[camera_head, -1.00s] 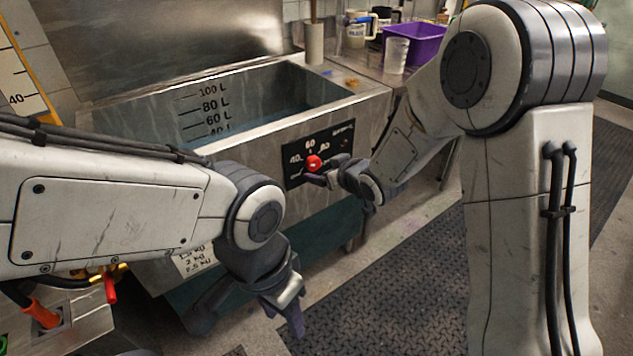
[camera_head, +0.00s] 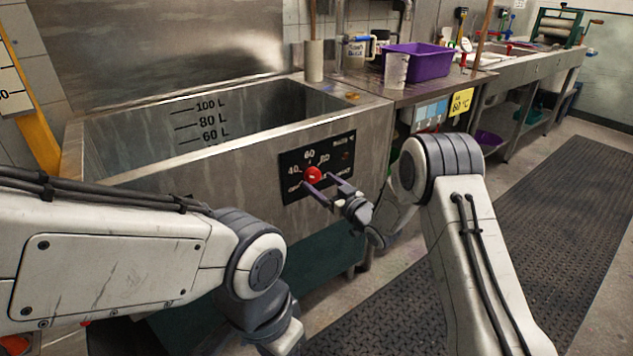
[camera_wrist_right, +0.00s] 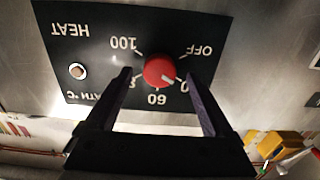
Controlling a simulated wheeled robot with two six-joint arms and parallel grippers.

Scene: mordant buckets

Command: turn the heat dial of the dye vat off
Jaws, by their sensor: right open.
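The red heat dial (camera_head: 313,174) sits on a black panel (camera_head: 291,160) on the front of the steel dye vat (camera_head: 235,160). In the right wrist view, upside down, the dial (camera_wrist_right: 159,70) has a white mark pointing roughly at 40; OFF (camera_wrist_right: 200,50) is farther round. My right gripper (camera_head: 322,186) is open and empty. In the right wrist view its dark fingers (camera_wrist_right: 160,78) stand apart on either side of the dial; I cannot tell whether they touch it. My left gripper (camera_head: 283,335) hangs low in front of the vat, its fingertips cut off by the frame.
A dark floor mat (camera_head: 520,215) lies clear to the right. My left arm crosses the vat's lower front.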

